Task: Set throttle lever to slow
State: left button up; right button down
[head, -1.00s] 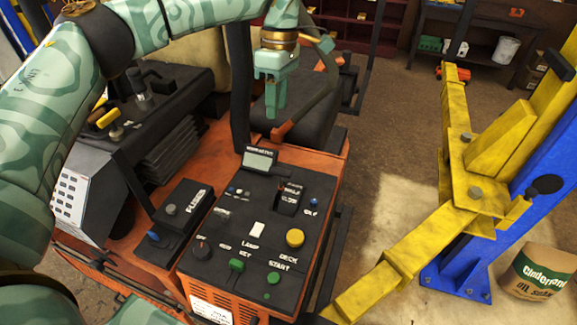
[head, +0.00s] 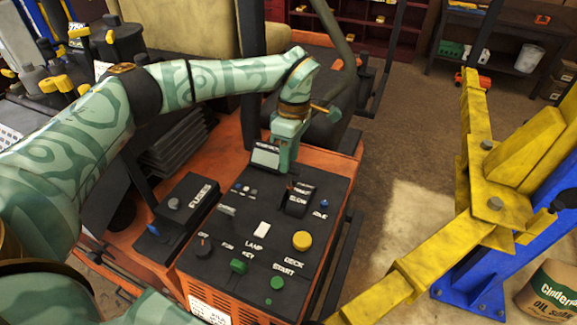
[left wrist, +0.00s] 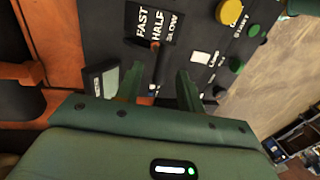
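The throttle plate (head: 299,200) is a black panel insert with white lettering on the mower's control console. In the left wrist view the plate (left wrist: 168,14) reads FAST, HALF and SLOW. A thin throttle lever (left wrist: 155,46) with a reddish part shows beside the lettering. I cannot tell which mark it stands at. My left gripper (head: 287,168) hangs over the console's far part, by the small display. In the left wrist view the left gripper (left wrist: 160,73) is open, its two fingers apart, with the lever's line between them and no clear contact. My right gripper is not in view.
The console carries a yellow knob (head: 302,240), green buttons (head: 238,266), a white lamp switch (head: 262,229) and a small display (head: 265,156). A fuse box (head: 186,204) stands left. A yellow and blue lift (head: 495,205) stands right. Floor between is clear.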

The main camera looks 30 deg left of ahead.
aim_at(290, 186)
pick_arm(q)
jog(key=shift+s+f, duration=0.25)
jog(key=shift+f, duration=0.7)
jog(key=shift+s+f, duration=0.2)
jog(key=shift+f, duration=0.7)
